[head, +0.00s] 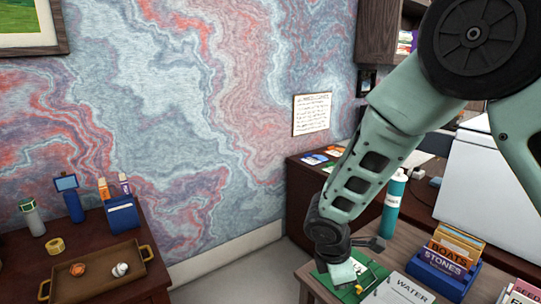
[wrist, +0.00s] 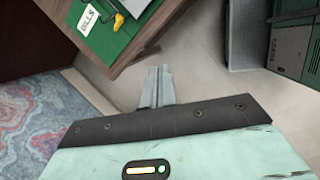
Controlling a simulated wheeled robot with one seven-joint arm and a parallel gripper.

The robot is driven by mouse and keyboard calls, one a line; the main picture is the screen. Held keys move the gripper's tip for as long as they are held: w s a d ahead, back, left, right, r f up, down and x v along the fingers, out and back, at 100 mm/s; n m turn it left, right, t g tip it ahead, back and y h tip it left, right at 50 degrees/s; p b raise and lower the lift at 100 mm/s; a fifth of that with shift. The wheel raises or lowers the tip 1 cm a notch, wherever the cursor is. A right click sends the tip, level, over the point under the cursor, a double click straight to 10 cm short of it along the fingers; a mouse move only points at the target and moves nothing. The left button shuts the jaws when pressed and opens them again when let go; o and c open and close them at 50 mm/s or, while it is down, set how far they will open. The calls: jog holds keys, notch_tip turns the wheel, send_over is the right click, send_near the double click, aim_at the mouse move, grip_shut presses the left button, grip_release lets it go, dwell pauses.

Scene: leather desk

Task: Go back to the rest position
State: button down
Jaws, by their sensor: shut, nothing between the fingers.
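My gripper (head: 343,272) hangs at the end of my pale green arm in the head view, by the left edge of the near right desk. It overlaps a green folder or mat (head: 372,272) there; I cannot tell the height between them. In the wrist view my gripper's fingers (wrist: 157,86) are together with nothing between them, above bare floor. The green sheet (wrist: 112,30) lies on the desk corner at the upper left of that view, with a "BILLS" label (wrist: 88,19) and a yellow-handled item (wrist: 119,20) on it.
A "WATER" paper (head: 402,290) and a blue book holder (head: 440,275) are on the right desk, with a teal bottle (head: 393,195) behind. A brown tray (head: 98,284) with two small round items sits on the left table. Floor (head: 235,275) between the tables is free.

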jog(key=s+r+m+y+b, duration=0.1)
jog(key=s+r+m, duration=0.2)
jog(key=s, duration=0.5)
jog(key=s+a+r+m+g+y+b, duration=0.1)
jog(key=s+r+m, duration=0.3)
jog(key=s, duration=0.4)
jog(key=s+a+r+m+g+y+b, duration=0.1)
jog(key=s+r+m+y, duration=0.1)
jog(key=s, duration=0.6)
jog(key=shift+s+a+r+m, duration=0.25)
jog(key=shift+s+r+m, duration=0.15)
jog(key=shift+r+m, duration=0.4)
